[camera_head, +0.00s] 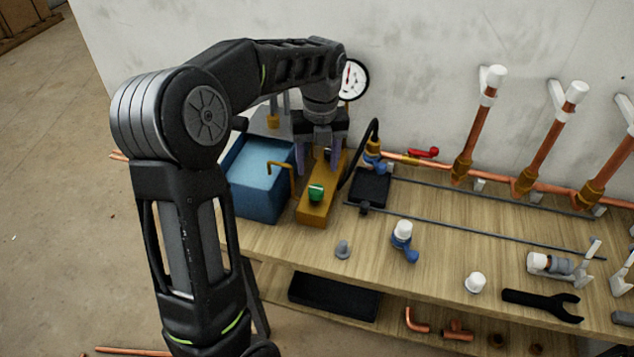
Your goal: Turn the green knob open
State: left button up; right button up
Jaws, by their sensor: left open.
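The green knob (316,193) sits on the top of a long yellow-brown block (314,211) at the left part of the wooden bench. My left gripper (317,165) points down over the same block, just behind the knob in the picture. Its two fingers are apart, and I see nothing held between them. The knob's front side shows clearly; whether a finger touches it I cannot tell. My right gripper is not in view.
A blue tank (254,180) stands left of the block. A pressure gauge (353,79) is behind my wrist. A black hose (360,150) and dark pad (370,187) lie right. Copper pipes with white caps (494,77) rise along the wall. A wrench (541,304) lies front right.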

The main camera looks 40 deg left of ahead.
aim_at(316, 187)
pick_arm(q)
notch_tip(316, 187, down, 8)
jog(key=shift+s+a+r+p, duration=0.1)
jog(key=shift+s+r+p, duration=0.1)
jog(key=shift+p, duration=0.25)
jog(key=shift+c, duration=0.2)
grip_shut()
dwell(0.3)
